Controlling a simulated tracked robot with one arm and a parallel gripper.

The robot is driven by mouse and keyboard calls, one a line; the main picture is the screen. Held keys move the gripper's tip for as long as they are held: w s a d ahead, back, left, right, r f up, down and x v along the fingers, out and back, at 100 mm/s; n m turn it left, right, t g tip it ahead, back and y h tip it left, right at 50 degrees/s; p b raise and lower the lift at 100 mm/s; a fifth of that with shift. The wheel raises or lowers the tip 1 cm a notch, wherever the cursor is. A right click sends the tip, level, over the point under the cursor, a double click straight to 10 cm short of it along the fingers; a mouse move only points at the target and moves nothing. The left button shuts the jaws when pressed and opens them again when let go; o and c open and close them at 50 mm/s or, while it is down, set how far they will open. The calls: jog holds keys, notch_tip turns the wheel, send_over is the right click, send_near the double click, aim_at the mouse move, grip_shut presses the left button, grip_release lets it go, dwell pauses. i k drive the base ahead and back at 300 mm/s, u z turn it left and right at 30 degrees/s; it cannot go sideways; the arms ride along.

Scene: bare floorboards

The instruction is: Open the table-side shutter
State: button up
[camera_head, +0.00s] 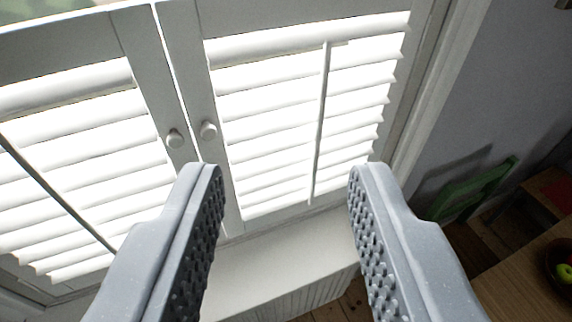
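Two white louvered shutter panels stand side by side, meeting at a seam left of the picture's middle. My gripper (285,178) is wide open and empty in front of the right shutter's lower part.
A white ledge or cabinet (285,275) lies below the shutters. A grey wall (480,110) is to the right. A green chair (465,195) stands by the wall, and a bowl (556,262) with green fruit sits on the wooden table. Floorboards (352,300) show below.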

aim_at(268, 132)
jog(key=k, duration=0.6)
jog(key=u, duration=1.15)
jog(key=i, duration=0.3)
jog(key=z, duration=1)
